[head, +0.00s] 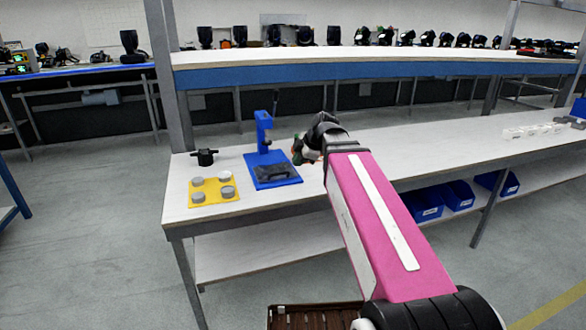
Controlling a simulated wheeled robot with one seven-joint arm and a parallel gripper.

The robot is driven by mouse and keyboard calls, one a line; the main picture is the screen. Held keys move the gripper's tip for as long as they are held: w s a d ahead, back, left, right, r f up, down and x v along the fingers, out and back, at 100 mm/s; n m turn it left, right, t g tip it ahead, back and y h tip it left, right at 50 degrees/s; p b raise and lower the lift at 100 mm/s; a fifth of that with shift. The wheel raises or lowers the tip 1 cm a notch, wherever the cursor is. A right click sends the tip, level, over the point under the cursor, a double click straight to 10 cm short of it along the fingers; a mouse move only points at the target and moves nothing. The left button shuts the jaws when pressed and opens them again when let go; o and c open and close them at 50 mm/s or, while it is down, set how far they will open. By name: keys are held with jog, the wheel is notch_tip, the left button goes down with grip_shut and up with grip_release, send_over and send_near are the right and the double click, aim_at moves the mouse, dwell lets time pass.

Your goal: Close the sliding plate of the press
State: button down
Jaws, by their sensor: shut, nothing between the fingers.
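The blue press (265,140) stands on the white workbench, left of my arm. It has an upright column with an overhanging head and a flat blue base (289,182). A dark grey plate (273,172) lies on the base, in front of the column. How far this plate is slid along the base I cannot tell at this size. My gripper (301,152) is at the end of my pink arm, just right of the press, and looks apart from it. Its fingers are small, dark and partly hidden by my wrist; they are shut with nothing between them.
A yellow tray (212,193) with several grey round pieces lies left of the press. A black knobbed part (204,157) stands behind it. A raised shelf (370,66) runs above the workbench (430,139). Blue bins (422,205) sit below. The bench right of my arm is mostly clear.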

jog(key=x, duration=0.9)
jog(key=shift+r, duration=0.1)
jog(key=w, duration=0.1)
jog(key=w+a+f, duration=0.1)
jog(key=w, duration=0.1)
jog(key=shift+a, duration=0.1)
jog(key=shift+w+a+f, duration=0.15)
jog(key=shift+w, duration=0.3)
send_over(274, 168)
jog(key=shift+s, duration=0.15)
